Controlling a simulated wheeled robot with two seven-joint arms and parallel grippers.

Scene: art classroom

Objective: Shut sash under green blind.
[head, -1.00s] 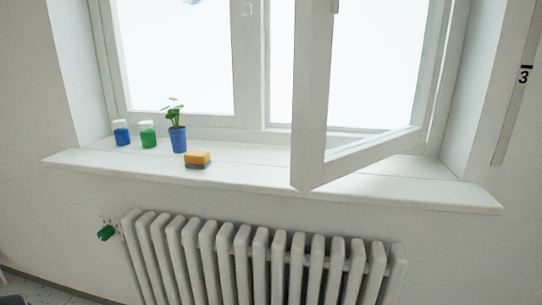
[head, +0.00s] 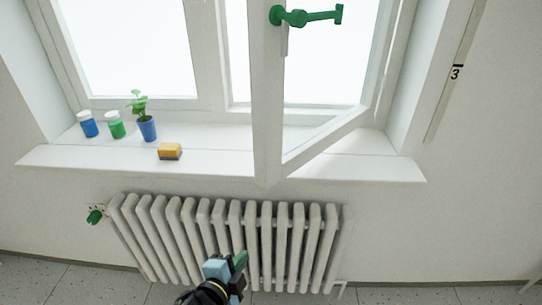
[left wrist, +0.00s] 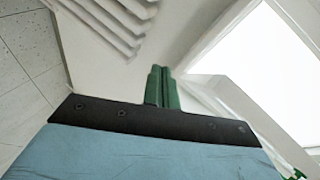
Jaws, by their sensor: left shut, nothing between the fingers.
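The white window sash (head: 267,120) on the right side of the window stands open, swung inward over the sill. Its green handle (head: 305,17) sticks out sideways near the top of the head view. No green blind is in view. My left gripper (head: 241,261) is low in front of the radiator, below the sash, apart from it. Its green fingers are together and empty, as the left wrist view also shows (left wrist: 161,87). My right gripper is not in view.
A white sill (head: 220,167) holds a blue jar (head: 88,124), a green jar (head: 115,125), a plant in a blue pot (head: 147,129) and a yellow sponge (head: 170,151), all left of the sash. A ribbed radiator (head: 230,215) stands below.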

